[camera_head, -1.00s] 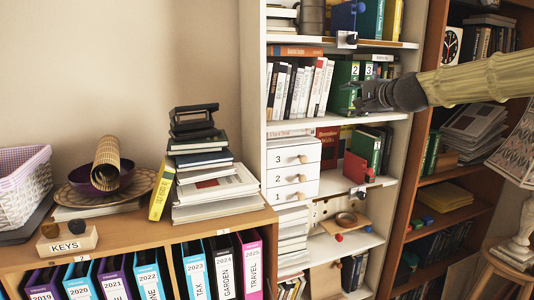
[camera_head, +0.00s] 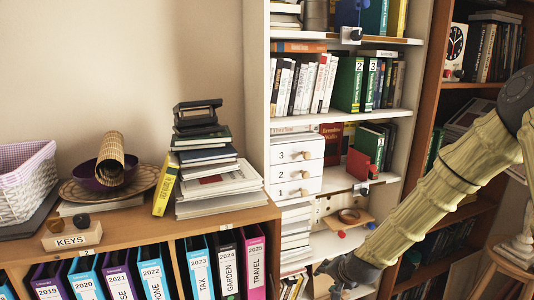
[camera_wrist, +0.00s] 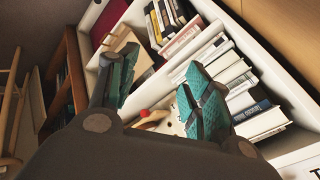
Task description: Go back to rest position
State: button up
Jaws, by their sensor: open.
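My gripper (camera_head: 335,268) is low in front of the white bookshelf, near its lower shelves, at the end of my cream-sleeved arm. In the wrist view its two teal-padded fingers (camera_wrist: 160,95) stand apart with nothing between them. The white bookshelf (camera_head: 392,145) stands upright beyond it. Green binders numbered 2 and 3 (camera_head: 358,85) stand in its upper row, clear of my gripper. Part of the lower shelves is hidden behind my gripper and arm.
A brown bookcase (camera_head: 425,140) is at right. The wooden cabinet (camera_head: 130,225) at left bears a stack of books (camera_head: 215,180), a basket (camera_head: 25,190) and a keys block (camera_head: 72,238).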

jog(key=s+f+n+g+h, duration=0.1)
jog(key=s+f+n+g, duration=0.3)
jog(key=s+f, duration=1.7)
jog(key=s+d+f+n+g, duration=0.1)
jog(key=s+f+n, duration=0.1)
jog(key=s, duration=1)
jog(key=s+d+f+n+g+h, duration=0.1)
jog(key=s+d+f+n+g, duration=0.1)
jog(key=s, duration=1)
